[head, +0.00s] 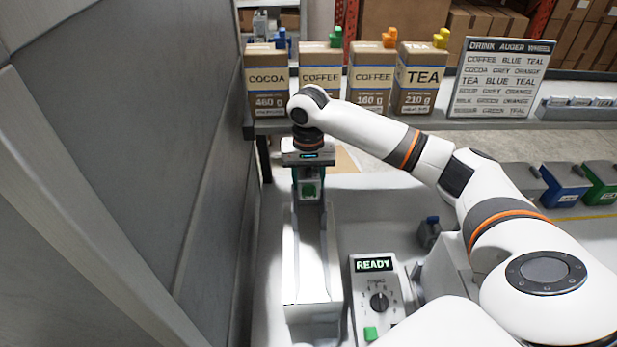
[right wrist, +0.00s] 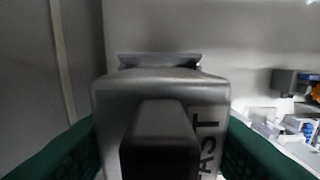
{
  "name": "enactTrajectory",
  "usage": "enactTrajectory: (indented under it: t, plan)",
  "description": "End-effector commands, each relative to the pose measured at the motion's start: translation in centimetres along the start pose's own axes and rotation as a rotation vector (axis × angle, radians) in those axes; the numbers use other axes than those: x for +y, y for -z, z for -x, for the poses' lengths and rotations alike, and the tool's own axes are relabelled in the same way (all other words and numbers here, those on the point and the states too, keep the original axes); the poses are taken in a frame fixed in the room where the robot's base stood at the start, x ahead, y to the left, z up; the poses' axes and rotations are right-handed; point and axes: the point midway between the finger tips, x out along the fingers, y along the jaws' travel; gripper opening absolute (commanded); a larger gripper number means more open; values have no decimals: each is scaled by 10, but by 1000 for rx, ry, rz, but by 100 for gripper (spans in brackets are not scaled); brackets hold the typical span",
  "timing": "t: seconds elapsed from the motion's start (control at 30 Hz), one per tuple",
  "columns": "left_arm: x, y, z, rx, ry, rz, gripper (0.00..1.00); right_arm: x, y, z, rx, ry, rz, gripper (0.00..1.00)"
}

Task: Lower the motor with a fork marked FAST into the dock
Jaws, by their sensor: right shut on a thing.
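My right gripper (head: 309,184) points down above a long white housing (head: 311,255) at the left of the head view. It is shut on a grey motor (right wrist: 208,90), held between its dark green fingers in the right wrist view. The motor has a raised block on its face and dark letters on its right side; "AST" can be read, the rest is cut off or hidden. A grey edge (right wrist: 160,59) shows just beyond the motor; I cannot tell whether it is the dock or whether they touch. My left gripper is not in view.
A grey wall (head: 190,170) stands close on the left. Bags of cocoa (head: 266,80), coffee (head: 318,62) and tea (head: 417,80) stand on a shelf behind, beside a sign (head: 499,78). A control box (head: 376,298) reading READY stands right of the housing. Coloured bins (head: 566,186) are at right.

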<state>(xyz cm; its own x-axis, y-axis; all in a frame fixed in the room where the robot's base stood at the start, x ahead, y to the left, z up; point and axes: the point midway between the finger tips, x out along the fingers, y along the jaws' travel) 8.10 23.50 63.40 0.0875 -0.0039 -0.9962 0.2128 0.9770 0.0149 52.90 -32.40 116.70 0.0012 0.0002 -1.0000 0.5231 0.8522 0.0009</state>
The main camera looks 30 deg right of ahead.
Motion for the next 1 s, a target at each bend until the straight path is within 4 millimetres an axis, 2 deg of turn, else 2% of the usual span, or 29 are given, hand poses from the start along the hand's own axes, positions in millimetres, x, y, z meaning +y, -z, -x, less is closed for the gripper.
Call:
enactTrajectory:
  t: [0.47,1.0]
  plan:
    - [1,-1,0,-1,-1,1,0,0,0,-4,1,0,0,13]
    - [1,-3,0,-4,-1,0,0,0,0,-24,1,-1,1,13]
